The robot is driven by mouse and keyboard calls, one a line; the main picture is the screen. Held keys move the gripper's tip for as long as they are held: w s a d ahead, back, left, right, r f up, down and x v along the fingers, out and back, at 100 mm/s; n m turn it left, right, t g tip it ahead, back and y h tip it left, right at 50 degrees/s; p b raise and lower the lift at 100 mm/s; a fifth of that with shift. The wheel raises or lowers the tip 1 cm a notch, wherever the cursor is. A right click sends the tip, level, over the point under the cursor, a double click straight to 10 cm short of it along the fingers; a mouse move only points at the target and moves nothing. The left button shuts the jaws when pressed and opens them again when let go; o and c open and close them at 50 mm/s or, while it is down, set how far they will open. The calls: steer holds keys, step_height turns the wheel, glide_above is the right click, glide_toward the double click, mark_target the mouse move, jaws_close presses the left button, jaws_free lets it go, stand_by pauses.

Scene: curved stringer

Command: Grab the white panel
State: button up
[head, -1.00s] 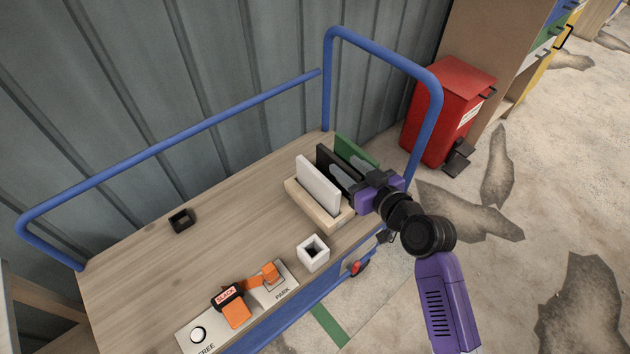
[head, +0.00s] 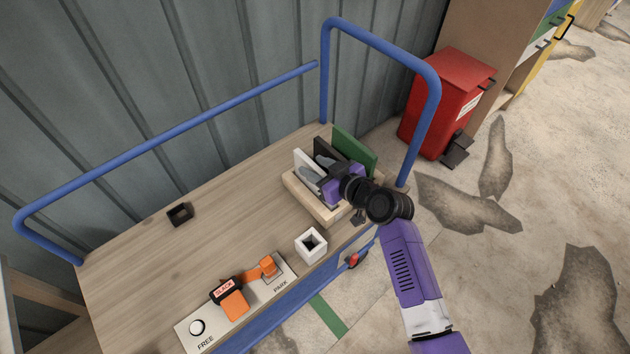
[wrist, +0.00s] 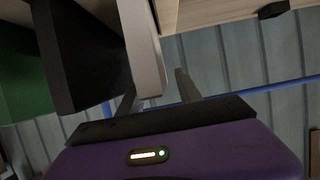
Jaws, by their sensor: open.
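The white panel (head: 299,158) stands upright in a light wooden holder on the cart top, partly hidden by my gripper (head: 311,165). In the wrist view the panel (wrist: 143,45) reaches down between the two fingers of my gripper (wrist: 156,86). The fingers are open, one on each side of the panel. A gap shows between the panel and the right finger; contact on the other side is unclear.
A black panel (head: 342,166) and a green panel (head: 355,150) stand close beside the white one. A white square cup (head: 311,245), a switch plate (head: 203,327) and a small black box (head: 180,214) sit on the cart. A blue rail (head: 433,100) rises at the right.

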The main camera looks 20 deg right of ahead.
steer(key=shift+w, duration=0.15)
jaws_close()
stand_by(1.4)
